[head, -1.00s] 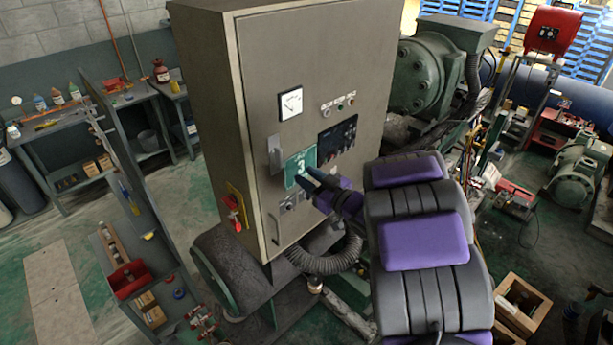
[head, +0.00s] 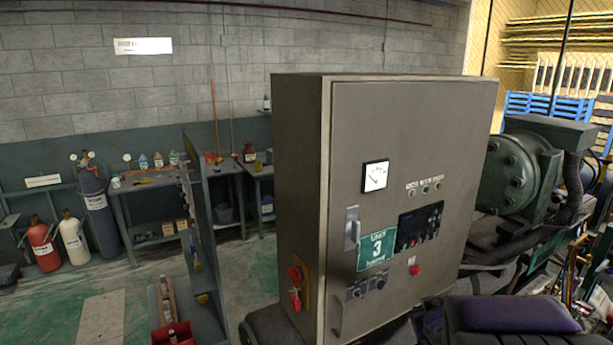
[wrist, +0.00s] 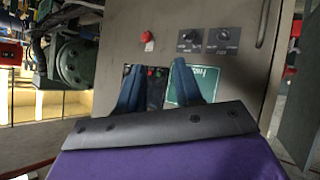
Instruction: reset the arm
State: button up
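My gripper (wrist: 158,70) shows in the wrist view. Its two dark blue fingers stand apart with nothing between them, in front of the grey control cabinet (head: 405,190). The wrist view shows the cabinet face upside down, with a red button (wrist: 147,37) and two dark knobs behind the fingers. A green sign (wrist: 200,84) and a dark panel are partly hidden behind the fingers. In the head view, only purple and black parts of my arm show at the bottom right; the gripper is not clearly seen there.
The cabinet carries a green "Unit 3" sign (head: 377,248), a gauge (head: 375,176) and a red-handled switch (head: 296,287) on its side. A green compressor (head: 520,175) stands to the right. Gas cylinders (head: 97,205) and a workbench (head: 150,185) stand at the left.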

jog(key=s+a+f+g+b, duration=0.4)
jog(key=s+f+b, duration=0.1)
jog(key=s, duration=0.7)
jog(key=s+a+f+m+g+y+b, duration=0.1)
jog(key=s+a+f+g+b, duration=0.3)
jog(key=s, duration=0.9)
jog(key=s+a+f+m+g+y+b, duration=0.1)
jog(key=s+a+f+g+b, duration=0.3)
jog(key=s, duration=0.9)
notch_tip(320, 180, down, 4)
jog(key=shift+a+r+g+b, duration=0.15)
jog(key=shift+a+g+b, duration=0.25)
jog(key=shift+a+b, duration=0.45)
